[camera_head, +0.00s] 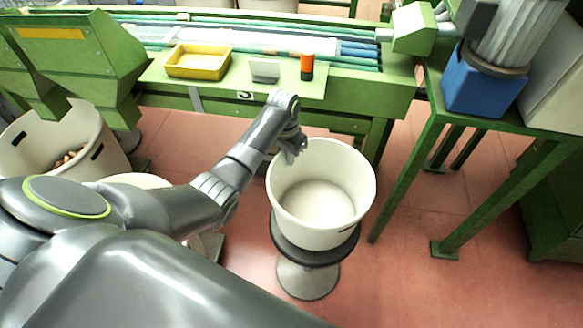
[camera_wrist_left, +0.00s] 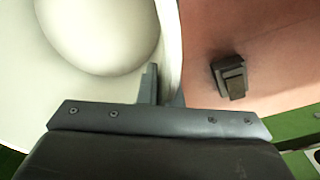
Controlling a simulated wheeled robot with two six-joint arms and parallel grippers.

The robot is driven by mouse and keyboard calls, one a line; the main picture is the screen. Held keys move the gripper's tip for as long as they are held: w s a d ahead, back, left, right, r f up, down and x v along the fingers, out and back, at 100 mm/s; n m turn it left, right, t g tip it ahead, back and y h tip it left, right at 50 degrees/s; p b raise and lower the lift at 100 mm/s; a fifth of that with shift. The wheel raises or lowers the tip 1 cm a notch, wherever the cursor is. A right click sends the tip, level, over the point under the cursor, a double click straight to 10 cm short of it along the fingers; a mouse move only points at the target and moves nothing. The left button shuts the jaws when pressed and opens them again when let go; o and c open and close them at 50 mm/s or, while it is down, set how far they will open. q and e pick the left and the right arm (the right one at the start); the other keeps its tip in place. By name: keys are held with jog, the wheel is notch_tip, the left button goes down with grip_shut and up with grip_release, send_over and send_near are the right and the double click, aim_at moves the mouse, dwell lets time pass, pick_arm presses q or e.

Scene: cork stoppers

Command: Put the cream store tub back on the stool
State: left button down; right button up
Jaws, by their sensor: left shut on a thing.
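The cream store tub (camera_head: 322,228) is upright, empty inside, and sits on or just over the dark round seat of the stool (camera_head: 315,257); I cannot tell whether they fully touch. The stool's pale base shows below on the floor. My left gripper (camera_head: 298,150) is at the tub's upper left rim, shut on it. In the left wrist view, the gripper fingers (camera_wrist_left: 163,88) pinch the cream tub wall (camera_wrist_left: 172,45), with the tub's inside to the left and the red floor to the right. My right gripper is not in view.
A green bench behind carries a yellow tray (camera_head: 198,62), a grey holder (camera_head: 264,70) and an orange-and-black item (camera_head: 307,66). A green table (camera_head: 510,118) with a blue machine stands right. Another cream tub holding corks (camera_head: 62,150) stands left.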

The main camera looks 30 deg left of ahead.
aim_at(289, 167)
pick_arm(q)
notch_tip(289, 167, down, 4)
jog(key=shift+r, duration=0.2)
jog(key=c, duration=2.1)
grip_release()
jog(key=shift+f, duration=0.15)
jog(key=o, duration=0.5)
notch_tip(289, 167, up, 12)
jog(key=shift+a+r, duration=0.2)
jog(key=shift+a, duration=0.15)
jog(key=shift+w, duration=0.1)
